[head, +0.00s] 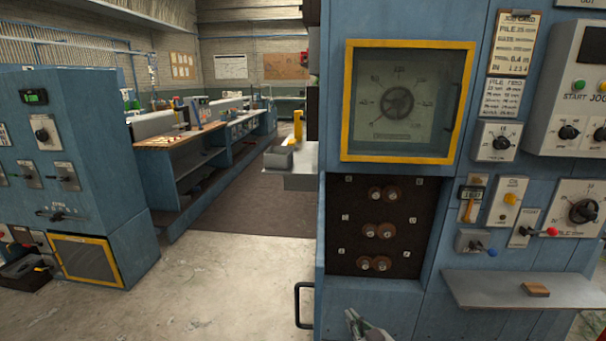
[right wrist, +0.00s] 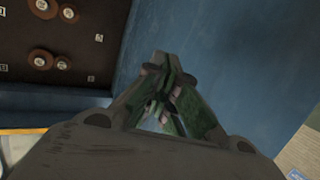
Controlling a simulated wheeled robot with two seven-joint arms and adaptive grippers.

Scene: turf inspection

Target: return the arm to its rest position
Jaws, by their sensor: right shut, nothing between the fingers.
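My right gripper (head: 366,328) shows at the bottom edge of the head view, in front of the lower part of the blue machine cabinet (head: 383,307). In the right wrist view the same gripper (right wrist: 165,70) has its green-padded fingers together, with nothing between them. The blue panel (right wrist: 225,55) lies beyond the fingertips, and I cannot tell the gap to it. Most of my right arm is out of the head view. My left gripper is not in view.
A dark recess (head: 345,255) with several brown spools sits above the gripper. A grey shelf (head: 480,292) with a small wooden block (head: 536,290) juts out to the right. A black handle (head: 299,305) sticks out at the left. Open concrete floor (head: 215,285) lies further left.

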